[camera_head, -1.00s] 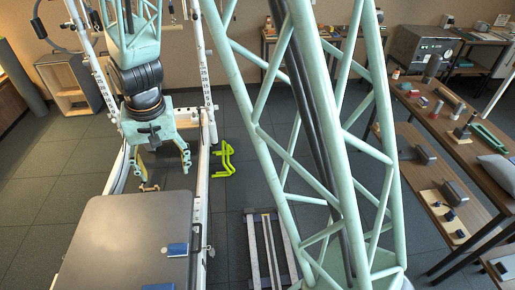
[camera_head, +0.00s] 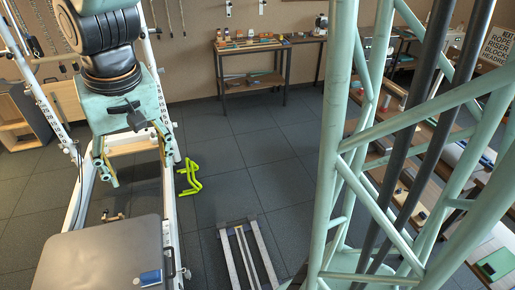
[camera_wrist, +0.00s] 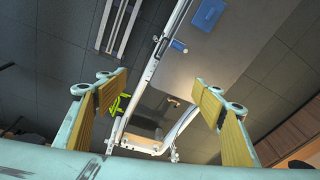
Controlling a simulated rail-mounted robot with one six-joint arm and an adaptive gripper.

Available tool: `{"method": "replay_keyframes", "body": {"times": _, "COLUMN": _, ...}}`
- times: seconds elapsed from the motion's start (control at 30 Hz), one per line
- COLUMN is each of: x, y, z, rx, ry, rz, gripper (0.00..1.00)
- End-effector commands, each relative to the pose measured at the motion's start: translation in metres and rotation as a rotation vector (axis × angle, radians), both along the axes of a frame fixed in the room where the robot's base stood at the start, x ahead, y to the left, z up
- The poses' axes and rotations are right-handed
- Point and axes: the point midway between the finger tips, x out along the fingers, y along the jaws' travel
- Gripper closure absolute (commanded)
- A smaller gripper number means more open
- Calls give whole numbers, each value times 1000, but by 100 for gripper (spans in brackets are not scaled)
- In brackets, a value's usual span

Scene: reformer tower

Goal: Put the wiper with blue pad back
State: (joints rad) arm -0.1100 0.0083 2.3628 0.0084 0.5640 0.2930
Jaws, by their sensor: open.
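My gripper (camera_head: 138,168) hangs open and empty above the far part of the reformer frame, beyond the grey padded carriage (camera_head: 95,255). Its two yellow-lined fingers stand wide apart in the wrist view (camera_wrist: 157,98). A small blue item (camera_head: 151,277) lies on the carriage near its right edge. The wrist view shows a flat blue pad (camera_wrist: 208,13) and a smaller blue piece (camera_wrist: 179,46) near the carriage edge. I cannot tell which of these belongs to the wiper; no handle is clear.
My green lattice column fills the right of the head view. A bright green stand (camera_head: 189,178) is on the floor beside the reformer. A grey rail frame (camera_head: 247,255) lies on the floor. A loaded table (camera_head: 251,45) stands at the back wall. Floor between them is clear.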

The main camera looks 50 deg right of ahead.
Motion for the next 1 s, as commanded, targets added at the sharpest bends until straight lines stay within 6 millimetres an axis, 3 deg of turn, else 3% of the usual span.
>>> {"method": "replay_keyframes", "body": {"times": 0.03, "x": -7, "y": -2, "z": 13, "rx": 0, "ry": -19, "rz": 6, "gripper": 38}}
{"method": "replay_keyframes", "body": {"times": 0.3, "x": -43, "y": -16, "z": 45, "rx": -10, "ry": -42, "rz": 35, "gripper": 38}}
{"method": "replay_keyframes", "body": {"times": 1.0, "x": -145, "y": -41, "z": 101, "rx": -44, "ry": -98, "rz": 114, "gripper": 38}}
